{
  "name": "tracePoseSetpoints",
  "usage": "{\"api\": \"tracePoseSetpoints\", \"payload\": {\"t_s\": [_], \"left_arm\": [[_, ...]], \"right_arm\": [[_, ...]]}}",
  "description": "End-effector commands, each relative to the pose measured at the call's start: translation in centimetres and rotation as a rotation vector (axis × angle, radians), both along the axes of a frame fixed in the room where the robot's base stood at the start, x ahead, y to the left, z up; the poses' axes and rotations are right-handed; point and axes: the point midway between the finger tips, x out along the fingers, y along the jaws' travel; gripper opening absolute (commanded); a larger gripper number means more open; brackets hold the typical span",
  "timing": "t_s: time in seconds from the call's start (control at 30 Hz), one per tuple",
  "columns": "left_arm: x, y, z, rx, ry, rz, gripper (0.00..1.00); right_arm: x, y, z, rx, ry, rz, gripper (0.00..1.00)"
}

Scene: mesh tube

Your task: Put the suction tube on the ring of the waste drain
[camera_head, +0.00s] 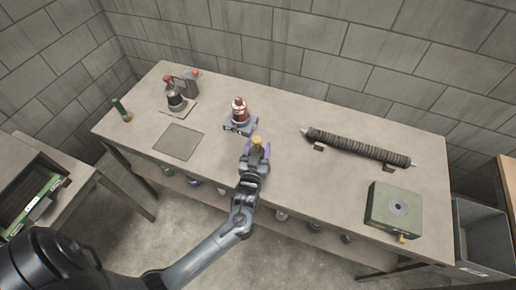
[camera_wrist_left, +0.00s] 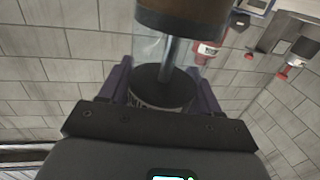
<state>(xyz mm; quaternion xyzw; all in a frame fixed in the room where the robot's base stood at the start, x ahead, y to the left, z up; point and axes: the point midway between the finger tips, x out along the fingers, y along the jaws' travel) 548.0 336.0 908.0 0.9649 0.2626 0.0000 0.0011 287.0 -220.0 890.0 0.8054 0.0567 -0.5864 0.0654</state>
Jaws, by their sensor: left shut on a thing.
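My left gripper (camera_head: 257,149) is shut on a short clear tube with a brownish-yellow cap (camera_head: 257,140), held up in front of the middle of the bench. In the left wrist view the held tube (camera_wrist_left: 160,98) has clear walls, a grey inner rod, a dark lower part and a brown end, between the purple fingers. I take it to be the suction tube. A green box (camera_head: 381,212) with a dark round ring (camera_head: 398,207) on top stands at the bench's right end. It may be the waste drain; I cannot tell surely. My right gripper is not in view.
A black ribbed hose (camera_head: 355,147) lies on the bench (camera_head: 300,185) at the back right. A red-topped device (camera_head: 239,110) stands just behind my gripper. A red-and-black device (camera_head: 174,96) and a green tube (camera_head: 120,107) stand left. The bench's front middle is clear.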

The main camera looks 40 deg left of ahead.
Motion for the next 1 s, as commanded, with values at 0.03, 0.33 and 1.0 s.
{"api": "tracePoseSetpoints", "payload": {"t_s": [0.03, 0.33, 1.0], "left_arm": [[0.0, 0.0, -0.1, 0.001, -0.001, 0.000, 0.26], [0.0, 0.0, -0.3, 0.000, 0.000, 0.000, 0.88], [-4.0, -2.4, -0.1, -0.002, 0.003, -0.002, 0.88]], "right_arm": [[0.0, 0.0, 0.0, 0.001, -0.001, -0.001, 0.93], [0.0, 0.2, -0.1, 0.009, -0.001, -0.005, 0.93], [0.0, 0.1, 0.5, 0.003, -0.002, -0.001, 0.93]]}}
